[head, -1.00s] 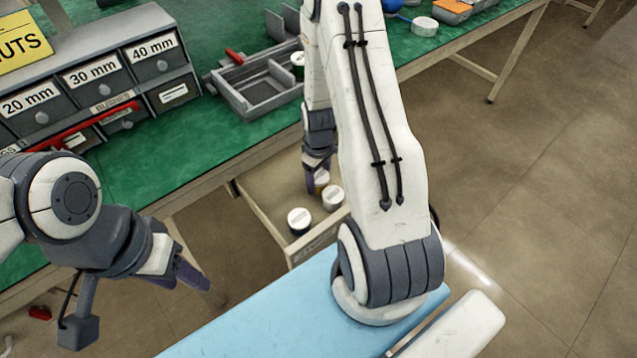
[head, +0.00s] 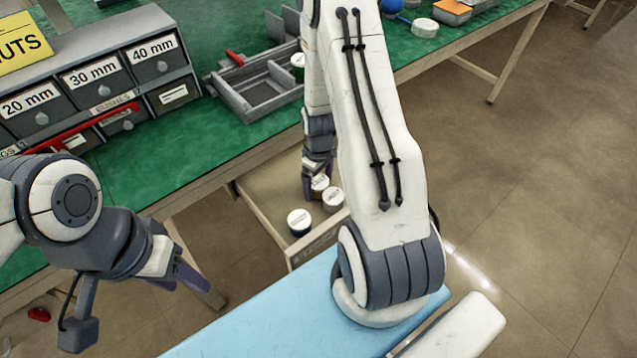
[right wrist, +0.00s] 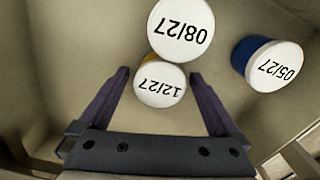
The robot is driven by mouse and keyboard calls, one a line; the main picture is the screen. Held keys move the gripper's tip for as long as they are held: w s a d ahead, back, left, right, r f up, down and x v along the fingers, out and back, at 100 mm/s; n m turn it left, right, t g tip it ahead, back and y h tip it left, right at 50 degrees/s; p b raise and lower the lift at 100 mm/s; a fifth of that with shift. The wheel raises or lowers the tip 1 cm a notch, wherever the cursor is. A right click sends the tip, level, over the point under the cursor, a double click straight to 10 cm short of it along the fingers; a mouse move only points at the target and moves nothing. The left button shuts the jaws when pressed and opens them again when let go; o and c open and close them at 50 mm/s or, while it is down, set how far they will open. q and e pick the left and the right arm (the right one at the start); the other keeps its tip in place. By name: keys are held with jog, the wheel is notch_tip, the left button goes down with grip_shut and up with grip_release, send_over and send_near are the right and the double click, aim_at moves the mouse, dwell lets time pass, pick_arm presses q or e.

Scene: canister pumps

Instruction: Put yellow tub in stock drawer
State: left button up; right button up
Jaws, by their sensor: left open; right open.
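The yellow tub (head: 320,183) stands in the open stock drawer (head: 262,214) under the bench. Its white lid, marked 12/27, faces up in the right wrist view (right wrist: 160,86), with a little yellow side showing. My right gripper (right wrist: 160,75) is open, with one finger on each side of this tub and gaps beside it. The right gripper also shows in the head view (head: 316,188), reaching down into the drawer. My left gripper (head: 192,278) is open and empty, left of the drawer and away from it.
Two other white-lidded tubs are in the drawer: 08/27 (right wrist: 181,28), beside the yellow one, and a blue one marked 05/27 (right wrist: 272,64). A grey divided tray (head: 255,95) and labelled small drawers (head: 95,85) stand on the green bench. A blue surface (head: 270,315) lies in front.

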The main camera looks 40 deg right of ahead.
aim_at(318, 181)
notch_tip(318, 181, up, 11)
jog(key=p, duration=0.2)
jog(key=a+r+n, duration=0.1)
jog(key=a+r, duration=0.6)
jog(key=a, duration=0.3)
jog(key=s+a+r+n, duration=0.1)
jog(key=s+a+r, duration=0.3)
jog(key=s+a, duration=0.3)
jog(key=s+a+r+n+y, duration=0.1)
jog(key=s+a+r, duration=0.4)
jog(key=s+a, duration=0.3)
jog(key=s, duration=0.2)
jog(key=shift+s+a+n, duration=0.25)
jog(key=shift+s+n, duration=0.15)
